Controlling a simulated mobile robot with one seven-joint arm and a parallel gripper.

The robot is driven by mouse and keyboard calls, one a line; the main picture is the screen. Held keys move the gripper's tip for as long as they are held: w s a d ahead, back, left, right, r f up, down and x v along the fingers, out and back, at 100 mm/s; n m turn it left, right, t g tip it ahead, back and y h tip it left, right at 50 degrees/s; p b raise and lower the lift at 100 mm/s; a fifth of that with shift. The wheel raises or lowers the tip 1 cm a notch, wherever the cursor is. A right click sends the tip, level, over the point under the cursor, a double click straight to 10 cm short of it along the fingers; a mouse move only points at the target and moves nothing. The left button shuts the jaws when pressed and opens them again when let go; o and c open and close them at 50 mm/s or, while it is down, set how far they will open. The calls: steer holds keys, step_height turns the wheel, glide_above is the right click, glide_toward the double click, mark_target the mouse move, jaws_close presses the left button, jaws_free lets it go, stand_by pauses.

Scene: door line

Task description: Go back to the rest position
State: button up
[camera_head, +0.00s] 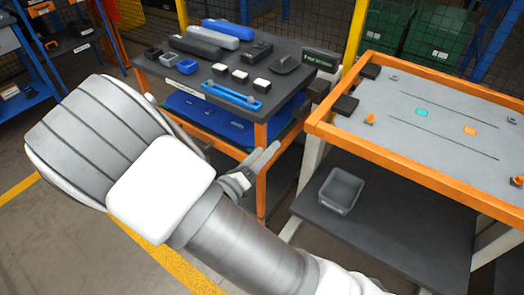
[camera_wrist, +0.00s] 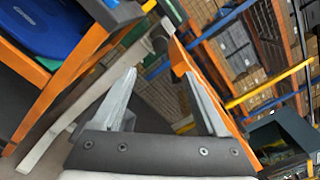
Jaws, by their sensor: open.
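My gripper (camera_wrist: 160,78) is open and empty, with its two grey fingers apart in the wrist view. In the head view my gripper (camera_head: 262,165) shows beyond my arm, near the front right leg of the parts table. My arm crosses the middle of the head view and hides part of that table's lower side. The orange-framed work table (camera_head: 420,168) stands to the right of my gripper. No object is between the fingers.
The parts table (camera_head: 305,85) holds grey and blue parts. A grey bin (camera_head: 341,190) sits on a dark shelf (camera_head: 405,235) below the work table. Blue racks (camera_head: 28,80) stand at left. Green crates (camera_head: 437,33) stand behind. Yellow-lined floor is clear at lower left.

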steer(key=shift+s+a, duration=0.1)
stand_by(0.4)
steer(key=s+d+r+m+g+p, duration=0.1)
steer(key=s+d+r+m+g, duration=0.3)
steer(key=m, duration=0.3)
steer(key=s+d+r+m+g+y+p, duration=0.1)
steer(key=s+d+r+m+g+p, duration=0.15)
steer(key=d+m+g, duration=0.35)
steer(key=s+d+r+m+g, duration=0.3)
steer(key=s+d+m, duration=0.15)
steer(key=m, duration=0.35)
steer(key=s+r+m+t+y+p, duration=0.1)
steer(key=s+r+m+y, duration=0.1)
steer(key=r+m, duration=0.3)
steer(key=s+a+r+m+t+y+p, duration=0.1)
steer(key=s+r+m+y, duration=0.1)
steer(key=r+m+y, duration=0.2)
steer(key=s+r+m+t+y+p, duration=0.2)
steer(key=r+m+y, duration=0.1)
steer(key=r+m, duration=0.3)
steer(key=shift+s+a+m+y, duration=0.3)
steer(key=shift+s+m, duration=0.1)
steer(key=shift+m, duration=0.5)
steer(key=shift+c, duration=0.2)
steer(key=c, duration=0.4)
steer(key=shift+d, duration=0.15)
